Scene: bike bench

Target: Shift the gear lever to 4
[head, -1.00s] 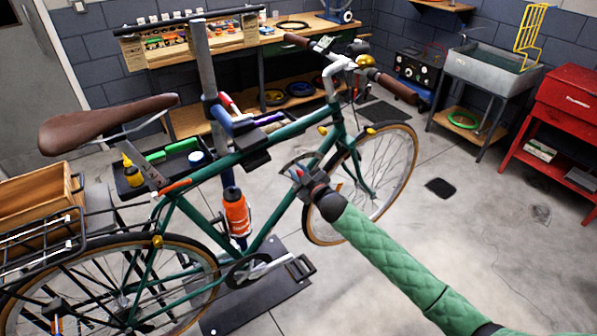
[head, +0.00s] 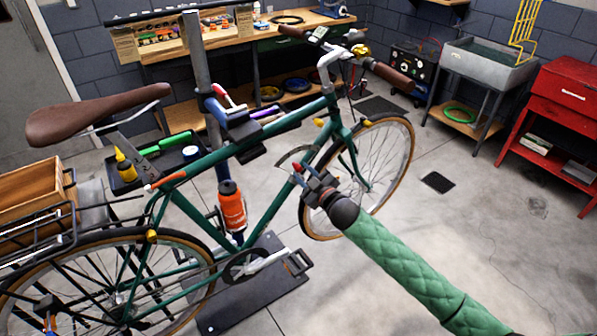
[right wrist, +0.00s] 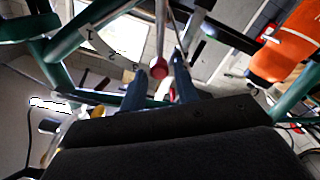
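The green bicycle (head: 277,124) stands clamped by its frame. The gear lever's red knob (head: 297,168) shows just by the front of my right gripper (head: 308,177), at the down tube side near the front wheel. In the right wrist view the lever is a thin rod ending in the red knob (right wrist: 158,72). The knob sits between the two blue fingers of my right gripper (right wrist: 160,80), with a small gap seeming to show on each side. A pale curved gear plate (right wrist: 113,50) with numerals lies left of the knob; the 4 is not readable. My left gripper is not in view.
An orange bottle (head: 231,208) sits on the frame behind the lever, and also shows close by in the right wrist view (right wrist: 285,52). The front wheel (head: 385,165) is just beyond my right gripper. The floor to the right is mostly clear.

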